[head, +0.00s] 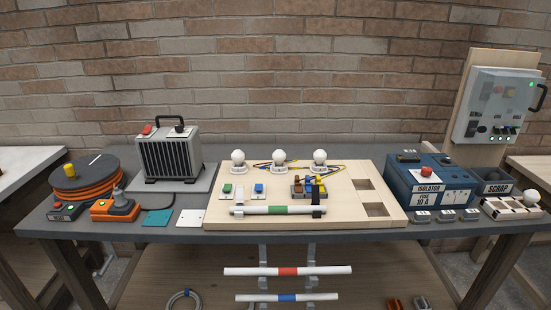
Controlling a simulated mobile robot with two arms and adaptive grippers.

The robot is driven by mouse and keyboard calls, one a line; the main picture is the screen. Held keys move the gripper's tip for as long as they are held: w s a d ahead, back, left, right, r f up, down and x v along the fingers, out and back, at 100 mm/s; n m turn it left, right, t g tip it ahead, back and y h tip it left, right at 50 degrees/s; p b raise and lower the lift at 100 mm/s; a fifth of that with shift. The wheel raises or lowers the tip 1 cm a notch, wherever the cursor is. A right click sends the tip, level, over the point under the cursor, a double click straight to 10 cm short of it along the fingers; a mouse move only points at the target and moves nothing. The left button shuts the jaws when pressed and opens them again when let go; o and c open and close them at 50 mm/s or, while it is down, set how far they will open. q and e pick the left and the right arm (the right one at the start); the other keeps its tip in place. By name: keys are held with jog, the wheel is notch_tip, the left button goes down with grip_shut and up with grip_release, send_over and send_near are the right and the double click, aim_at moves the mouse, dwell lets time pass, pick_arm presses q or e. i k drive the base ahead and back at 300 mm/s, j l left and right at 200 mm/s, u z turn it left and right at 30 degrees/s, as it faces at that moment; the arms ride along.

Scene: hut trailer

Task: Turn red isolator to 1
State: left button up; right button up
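The red isolator knob (426,171) sits on top of a blue box (398,193) at the right of the bench. The box has a white label reading ISOLATOR on its front, with a fuse label below it. The knob is too small in the head view to read its position or any 0 and 1 marks. Neither of my grippers shows in the head view, and nothing touches the knob.
A wooden board (222,216) with bulbs, switches and a green-banded tube fills the bench middle. Left stand a grey heater (170,158) and an orange cable reel (88,180). A scrap bin (493,185) and a grey panel (495,108) flank the blue box.

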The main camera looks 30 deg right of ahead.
aim_at(426, 171)
jog(key=z, duration=2.05)
